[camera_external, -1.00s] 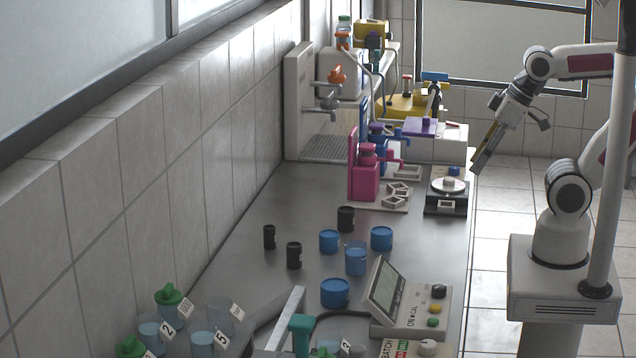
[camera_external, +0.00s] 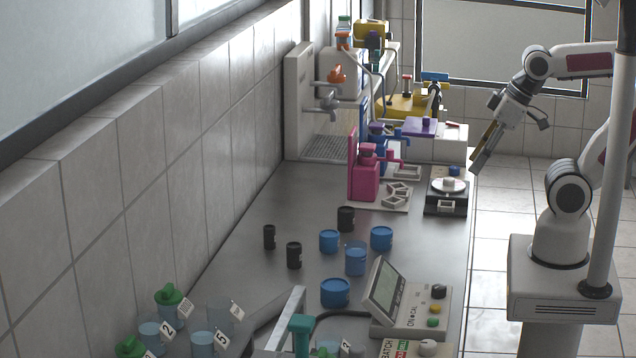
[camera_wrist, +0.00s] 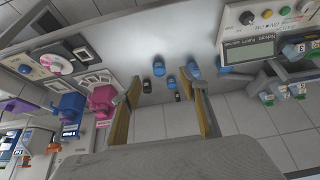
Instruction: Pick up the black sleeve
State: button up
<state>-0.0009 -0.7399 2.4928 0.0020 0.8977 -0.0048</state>
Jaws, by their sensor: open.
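Three small black cylinders stand on the grey bench in the external view: one at the left (camera_external: 269,237), one nearer the camera (camera_external: 294,255) and one farther right (camera_external: 346,219). I cannot tell which is the black sleeve. In the wrist view, small dark cylinders (camera_wrist: 177,97) show between my finger pads, far off and partly hard to make out. My gripper (camera_external: 480,160) is open and empty, raised beyond the bench's right edge and well apart from the cylinders. Its two tan-padded fingers show spread wide in the wrist view (camera_wrist: 163,115).
Several blue cups (camera_external: 329,241) stand close to the black cylinders. A meter (camera_external: 412,302) and labelled beakers (camera_external: 204,342) are in front. The tiled wall bounds the left. The bench left of the magenta stand is clear.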

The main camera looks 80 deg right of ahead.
jog(key=w+a+r+n, duration=0.2)
jog(key=w, duration=0.9)
jog(key=n+g+y, duration=0.1)
jog(key=n+y, duration=0.1)
jog(key=n, duration=0.1)
send_near(295, 244)
jog(key=f, duration=0.2)
jog(key=shift+w+a+f, duration=0.15)
jog(key=shift+w+f, duration=0.15)
jog(key=shift+w, duration=0.45)
jog(key=shift+g, duration=0.3)
jog(key=shift+x, duration=1.25)
jog(key=shift+f, duration=0.1)
jog(key=shift+x, duration=2.55)
jog(key=shift+a, duration=0.15)
